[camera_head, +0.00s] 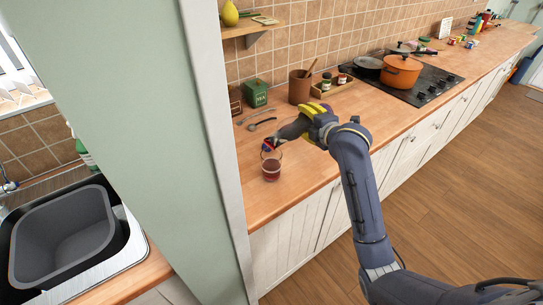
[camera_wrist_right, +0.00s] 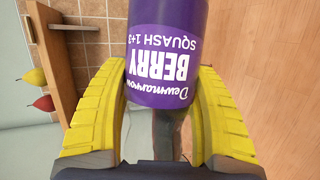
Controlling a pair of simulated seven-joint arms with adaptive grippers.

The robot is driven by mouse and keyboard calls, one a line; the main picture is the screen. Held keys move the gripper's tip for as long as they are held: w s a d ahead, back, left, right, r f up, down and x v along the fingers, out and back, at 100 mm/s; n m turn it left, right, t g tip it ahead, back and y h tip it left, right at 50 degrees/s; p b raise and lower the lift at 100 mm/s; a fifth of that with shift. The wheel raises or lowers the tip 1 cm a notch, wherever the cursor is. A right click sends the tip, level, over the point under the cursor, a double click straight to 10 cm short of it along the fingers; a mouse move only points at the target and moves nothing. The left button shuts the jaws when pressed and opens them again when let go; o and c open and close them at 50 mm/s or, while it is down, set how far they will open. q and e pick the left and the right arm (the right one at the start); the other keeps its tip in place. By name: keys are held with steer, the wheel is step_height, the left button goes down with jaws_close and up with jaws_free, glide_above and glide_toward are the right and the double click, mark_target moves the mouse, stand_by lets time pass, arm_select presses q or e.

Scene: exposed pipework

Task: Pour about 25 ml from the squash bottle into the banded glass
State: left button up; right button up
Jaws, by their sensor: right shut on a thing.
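The squash bottle (camera_head: 291,130) is tilted well over in the head view, its neck pointing down and left. Its mouth end is at the rim of the glass (camera_head: 271,165). The glass stands upright on the wooden counter with dark red liquid in its lower part; I cannot make out its band clearly. My right gripper (camera_head: 318,122) is shut around the bottle. In the right wrist view the bottle's purple berry squash label (camera_wrist_right: 168,55) sits between the yellow fingers (camera_wrist_right: 160,110). The mouth and glass are hidden there. My left gripper is not in view.
Spoons (camera_head: 262,123) lie behind the glass. A green tea tin (camera_head: 255,94), a brown utensil pot (camera_head: 299,87) and a small jar tray (camera_head: 335,85) stand near the wall. A hob with an orange pot (camera_head: 401,73) is farther right. A green wall end (camera_head: 130,110) stands left.

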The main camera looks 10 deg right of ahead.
mark_target(304, 132)
steer(key=shift+r+n+t+h, duration=0.4)
steer(key=shift+r+n, duration=0.2)
steer(key=shift+r, duration=0.55)
stand_by(0.8)
steer(key=shift+f, duration=0.1)
steer(key=shift+s+a+f+m+g+y, duration=0.1)
steer(key=shift+f+m+g+y, duration=0.25)
steer(key=shift+f, duration=0.55)
steer(key=shift+a+f+m+g+y, duration=0.1)
steer(key=shift+f+m+g+y, duration=0.1)
steer(key=shift+f+m, duration=0.55)
steer(key=shift+s+a+f+m+g+y, duration=0.1)
steer(key=shift+f+m+g+y, duration=0.2)
steer(key=shift+f, duration=0.75)
steer(key=shift+a+f, duration=0.1)
steer(key=shift+f, duration=0.15)
steer(key=shift+g, duration=0.25)
